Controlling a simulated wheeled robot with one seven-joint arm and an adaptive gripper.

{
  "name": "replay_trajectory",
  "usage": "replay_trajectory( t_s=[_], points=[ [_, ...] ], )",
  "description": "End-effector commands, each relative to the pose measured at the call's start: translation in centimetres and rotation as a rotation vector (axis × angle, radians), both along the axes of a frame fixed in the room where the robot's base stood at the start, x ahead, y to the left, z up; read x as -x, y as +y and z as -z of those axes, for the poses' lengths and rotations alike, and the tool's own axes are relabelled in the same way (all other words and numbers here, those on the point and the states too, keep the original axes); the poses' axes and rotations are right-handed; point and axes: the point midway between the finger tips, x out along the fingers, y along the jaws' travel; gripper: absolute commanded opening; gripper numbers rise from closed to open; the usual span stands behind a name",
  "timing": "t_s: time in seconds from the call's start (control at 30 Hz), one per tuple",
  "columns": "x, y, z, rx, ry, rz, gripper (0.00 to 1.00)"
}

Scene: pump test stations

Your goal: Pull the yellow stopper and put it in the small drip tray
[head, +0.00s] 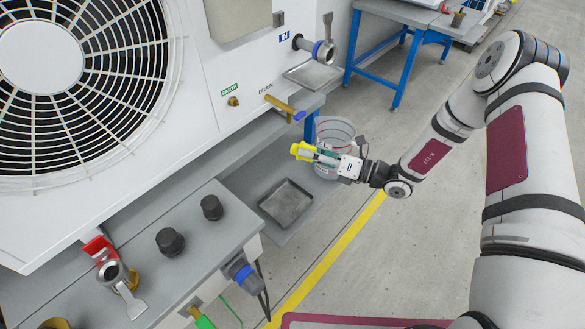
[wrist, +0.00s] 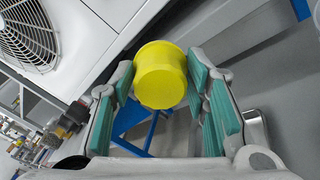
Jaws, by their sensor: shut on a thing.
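My gripper (head: 316,154) is shut on the yellow stopper (head: 301,151), holding it in the air in front of the bench. In the wrist view the stopper (wrist: 160,75) sits between the green-padded fingers, with its round end toward the camera. A shallow grey metal tray (head: 270,208) lies on the low shelf, below and to the left of my gripper. A second shallow tray (head: 313,73) is under the port marked IN. Both trays look empty. The gripper is above and apart from the low tray.
A clear bucket (head: 335,127) stands just behind my gripper. A brass drain valve (head: 281,105) sticks out from the white unit. Open floor lies right of the yellow line (head: 325,262).

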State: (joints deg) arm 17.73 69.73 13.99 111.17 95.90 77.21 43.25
Motion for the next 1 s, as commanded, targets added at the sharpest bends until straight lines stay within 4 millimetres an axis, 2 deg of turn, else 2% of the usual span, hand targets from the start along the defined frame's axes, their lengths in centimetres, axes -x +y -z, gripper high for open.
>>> replay_trajectory(
  t_s=[0.03, 0.1, 0.3, 0.57, 1.0],
  points=[
    [0.0, 1.6, 1.7, -0.001, 0.002, -0.02, 0.09],
    [0.0, 3.0, 3.0, 0.001, 0.002, -0.037, 0.09],
    [0.1, 5.1, 4.8, 0.003, 0.002, -0.06, 0.09],
    [0.1, 5.1, 5.9, 0.004, 0.003, -0.061, 0.09],
    [0.1, 5.1, 10.4, 0.004, 0.003, -0.062, 0.09]
  ],
)
